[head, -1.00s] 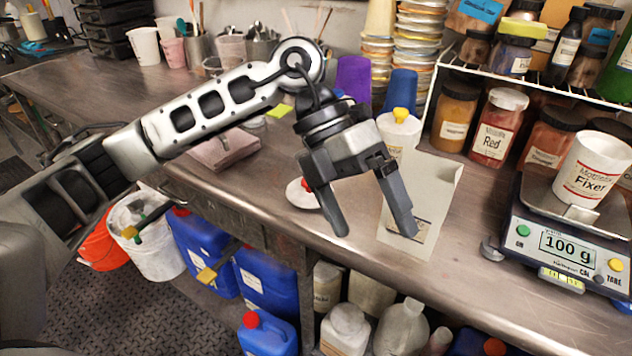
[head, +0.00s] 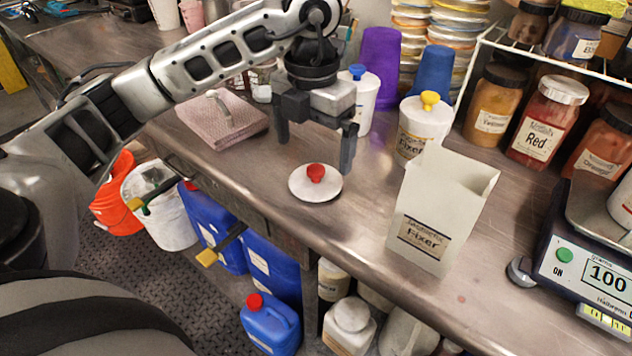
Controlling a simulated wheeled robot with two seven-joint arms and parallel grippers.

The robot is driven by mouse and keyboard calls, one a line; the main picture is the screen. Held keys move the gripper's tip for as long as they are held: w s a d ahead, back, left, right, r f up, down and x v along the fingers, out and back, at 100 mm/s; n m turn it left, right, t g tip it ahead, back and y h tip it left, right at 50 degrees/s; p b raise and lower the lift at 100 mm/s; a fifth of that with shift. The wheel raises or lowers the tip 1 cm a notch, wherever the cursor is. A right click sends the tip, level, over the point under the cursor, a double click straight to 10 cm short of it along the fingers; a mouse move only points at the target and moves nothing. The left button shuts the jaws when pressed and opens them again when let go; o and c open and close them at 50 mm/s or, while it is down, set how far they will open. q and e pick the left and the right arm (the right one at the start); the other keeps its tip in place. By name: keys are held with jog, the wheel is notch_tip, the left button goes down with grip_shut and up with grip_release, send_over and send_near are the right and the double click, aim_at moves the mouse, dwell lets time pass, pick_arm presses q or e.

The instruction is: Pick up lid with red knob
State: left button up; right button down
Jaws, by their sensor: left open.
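A white round lid with a red knob (head: 315,181) lies flat on the metal bench, near its front edge. My left gripper (head: 314,158) is open and empty. Its two fingers point down, just above and behind the lid in the picture, and do not appear to touch it. The red knob shows clear between and below the fingertips. My right gripper is not in the head view.
An open white Fixer container (head: 440,210) stands right of the lid. Behind it are a tub with a yellow knob (head: 425,122) and one with a blue knob (head: 362,100). A pink pad (head: 222,118) lies left. A scale (head: 590,255) stands at right.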

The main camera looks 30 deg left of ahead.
aim_at(316, 168)
pick_arm(q)
jog(key=shift+w+f+p, duration=0.15)
jog(key=shift+f, duration=1.35)
jog(key=shift+w+f+p, duration=0.15)
jog(key=shift+f, duration=1.3)
jog(key=c, duration=0.9)
